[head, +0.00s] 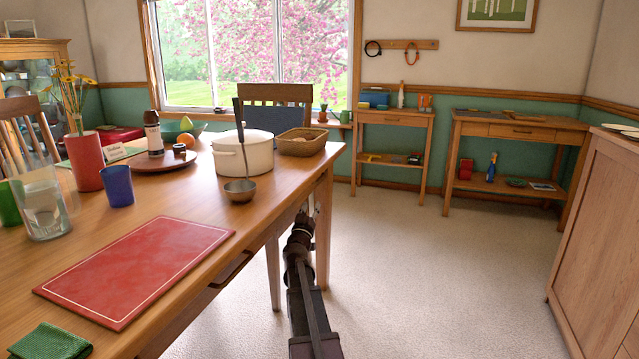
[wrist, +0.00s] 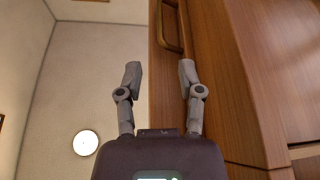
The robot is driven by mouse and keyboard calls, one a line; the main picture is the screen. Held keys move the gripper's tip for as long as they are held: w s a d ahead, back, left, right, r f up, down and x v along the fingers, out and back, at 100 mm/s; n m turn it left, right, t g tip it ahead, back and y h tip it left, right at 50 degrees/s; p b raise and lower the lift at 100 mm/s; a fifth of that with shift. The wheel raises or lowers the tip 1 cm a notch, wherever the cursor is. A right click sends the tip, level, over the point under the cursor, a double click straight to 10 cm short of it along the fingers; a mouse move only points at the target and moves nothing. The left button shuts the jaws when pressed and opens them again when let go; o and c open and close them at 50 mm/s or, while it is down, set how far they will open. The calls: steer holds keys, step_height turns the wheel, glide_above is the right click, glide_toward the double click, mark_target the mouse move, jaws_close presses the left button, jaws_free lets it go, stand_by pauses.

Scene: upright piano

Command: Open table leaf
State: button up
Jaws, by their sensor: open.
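The wooden dining table (head: 150,255) fills the left of the head view. I cannot tell where its leaf is divided from the top. A pull handle (head: 232,268) is on the table's long side, below the top's edge. My arm reaches up beside the table's right side, and its gripper end is partly hidden there. In the wrist view my gripper (wrist: 160,72) is open and empty, its two fingers apart. A wooden bar handle (wrist: 170,28) on a brown wooden panel (wrist: 225,70) lies beyond the fingertips, apart from them. The right finger is in front of the panel.
A chair (head: 272,97) stands behind. The floor (head: 430,270) right of the table is clear, up to a cabinet (head: 605,215).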

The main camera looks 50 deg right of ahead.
mark_target(320, 178)
steer(key=shift+w+r, duration=0.1)
steer(key=shift+p+x, duration=2.6)
steer(key=shift+x, duration=4.25)
jaws_close()
